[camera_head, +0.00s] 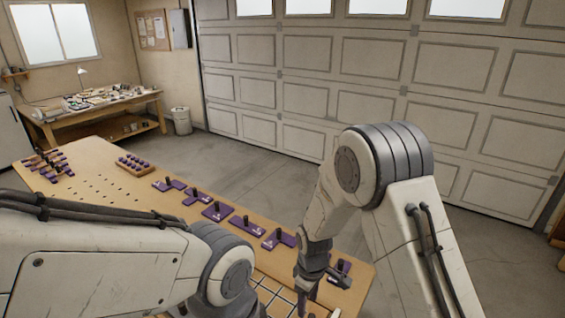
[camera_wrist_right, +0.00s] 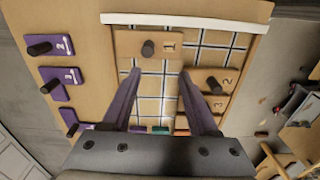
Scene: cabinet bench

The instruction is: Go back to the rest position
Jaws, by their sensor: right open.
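My right gripper (camera_head: 320,284) hangs over the near right part of the wooden bench, by the tiled grid board (camera_head: 272,285). In the right wrist view its two fingers (camera_wrist_right: 160,80) are spread apart, with nothing held between them. A wooden plate marked 1 (camera_wrist_right: 132,42) with a dark knob lies on the grid just beyond the fingertips.
Several purple plates with dark knobs (camera_head: 217,211) stand in a row along the bench's far edge. A wooden block with pegs (camera_head: 134,165) and a rack (camera_head: 45,165) stand farther left. The peg-holed bench top (camera_head: 100,190) between them is mostly clear. A cluttered table (camera_head: 95,105) stands behind.

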